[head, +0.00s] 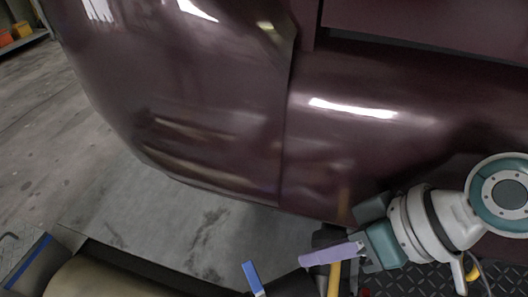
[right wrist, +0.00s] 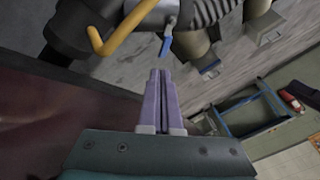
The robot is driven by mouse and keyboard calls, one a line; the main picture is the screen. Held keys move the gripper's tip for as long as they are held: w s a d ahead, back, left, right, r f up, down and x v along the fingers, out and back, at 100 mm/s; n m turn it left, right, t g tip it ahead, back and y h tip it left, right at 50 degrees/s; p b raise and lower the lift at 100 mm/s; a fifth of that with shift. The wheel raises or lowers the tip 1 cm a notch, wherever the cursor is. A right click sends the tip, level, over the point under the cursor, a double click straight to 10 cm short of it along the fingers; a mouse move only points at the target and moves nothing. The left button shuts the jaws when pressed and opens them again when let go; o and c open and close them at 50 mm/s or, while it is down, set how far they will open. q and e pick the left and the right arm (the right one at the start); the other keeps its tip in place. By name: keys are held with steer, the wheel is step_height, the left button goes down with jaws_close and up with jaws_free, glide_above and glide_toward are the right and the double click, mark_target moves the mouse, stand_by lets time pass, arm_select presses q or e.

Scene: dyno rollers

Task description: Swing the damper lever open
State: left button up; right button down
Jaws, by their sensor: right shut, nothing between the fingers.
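My right gripper (head: 303,261) is at the bottom of the head view, its lilac fingers pointing left. In the right wrist view its fingers (right wrist: 158,76) are together with nothing between them. A small lever with a blue tip (right wrist: 166,44) hangs from grey machinery just beyond the fingertips, apart from them. A blue handle (head: 253,277) shows in the head view left of the fingertips. A yellow bent bar (right wrist: 108,38) is left of the blue tip; a yellow bar (head: 334,281) also shows below the fingers in the head view. No label tells which one is the damper lever. My left gripper is out of view.
A glossy dark maroon car body (head: 200,110) fills much of the head view, close beside my right arm. Grey concrete floor (head: 60,140) is open at left. Black tread plate (head: 420,278) lies under my arm. A blue-framed cart (right wrist: 255,115) stands at right in the wrist view.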

mark_target(256, 285)
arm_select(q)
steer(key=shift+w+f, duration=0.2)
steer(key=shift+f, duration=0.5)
arm_select(e)
steer(key=shift+w+f, duration=0.25)
steer(key=shift+f, duration=0.5)
arm_select(q)
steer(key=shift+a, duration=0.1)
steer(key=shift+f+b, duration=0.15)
steer(key=shift+b, duration=0.2)
arm_select(e)
steer(key=shift+f, duration=0.1)
steer(key=b+x, duration=0.7)
steer(key=x, duration=0.3)
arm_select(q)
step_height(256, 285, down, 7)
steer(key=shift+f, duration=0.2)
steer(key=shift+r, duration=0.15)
